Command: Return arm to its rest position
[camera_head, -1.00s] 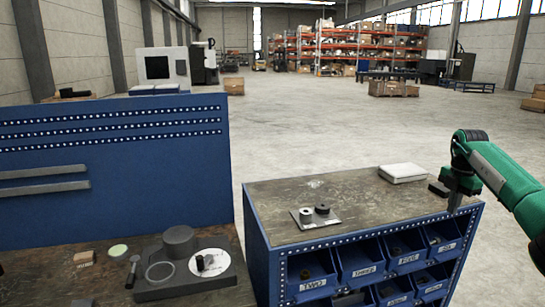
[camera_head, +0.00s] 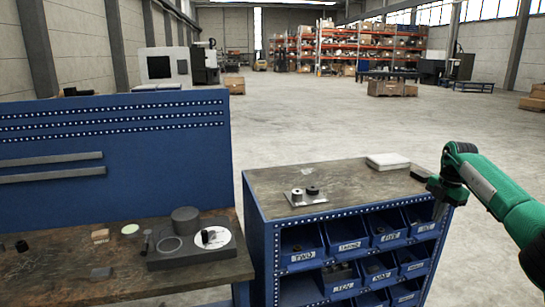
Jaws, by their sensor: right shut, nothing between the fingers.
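My right arm, green and dark, comes in from the right edge. My right gripper (camera_head: 438,211) points down by the right front corner of the blue bin cabinet (camera_head: 263,250). Its fingers are shut with nothing in them. I cannot tell how far it is from the cabinet edge. My left gripper is out of view. A dark grey fixture (camera_head: 166,257) with a short cylinder (camera_head: 185,220) and a round white disc (camera_head: 213,237) sits on the left workbench (camera_head: 60,278).
On the cabinet top are a small plate (camera_head: 305,199) with two round parts, a white box (camera_head: 388,161) and a dark block (camera_head: 420,172). Labelled blue bins (camera_head: 302,250) fill its front. A blue perforated panel (camera_head: 110,200) stands behind the workbench. Open floor lies beyond.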

